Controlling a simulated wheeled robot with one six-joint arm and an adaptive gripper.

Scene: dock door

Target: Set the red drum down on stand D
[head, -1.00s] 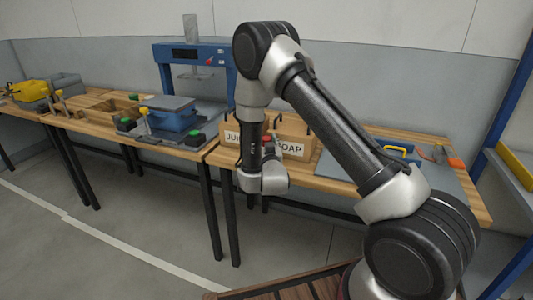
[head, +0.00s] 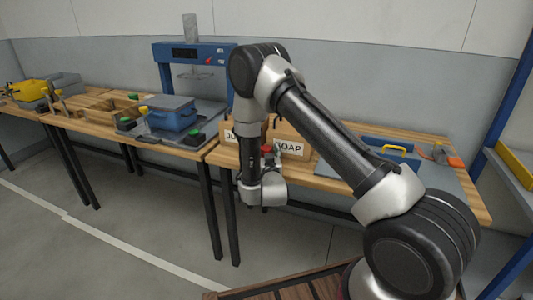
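A small red thing, which I take to be the red drum (head: 267,149), shows just beyond my wrist, in front of the boxes on the right bench. My gripper (head: 269,159) points away from the camera and is mostly hidden behind my wrist. The red drum keeps its place at the gripper's end as the arm moves, so the gripper appears shut on it. The fingers themselves are too small to make out. I cannot pick out stand D or any letter marking it.
Cardboard boxes, one marked SOAP (head: 290,145), stand behind the drum. A blue press (head: 188,55) and a blue bin (head: 172,117) are on the left bench. A blue toolbox (head: 390,149) lies on the right bench's grey mat (head: 432,183). A wooden pallet-like edge (head: 285,285) is low in front.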

